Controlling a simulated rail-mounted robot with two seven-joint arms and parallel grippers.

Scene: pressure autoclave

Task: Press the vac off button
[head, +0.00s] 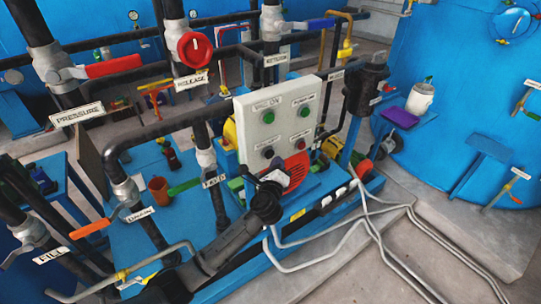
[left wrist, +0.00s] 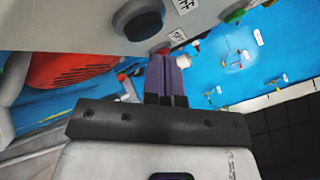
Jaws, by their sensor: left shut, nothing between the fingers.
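The pale grey control box (head: 287,124) stands at the middle of the head view. The green VAC ON button (head: 268,117) is at its upper left. A dark button (head: 267,152) sits below it; its label is too blurred to read. My left gripper (head: 275,167) is just in front of the box's lower left, close below that dark button. In the left wrist view its purple-grey fingers (left wrist: 167,76) are shut and empty. A round dark button (left wrist: 139,20) shows above and left of the fingertips, apparently apart from them. My right gripper is in neither view.
A green pump button (head: 304,111) and a darker button (head: 305,136) are on the box's right side. A red grilled part (head: 296,172) lies right below the box, close to my gripper.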

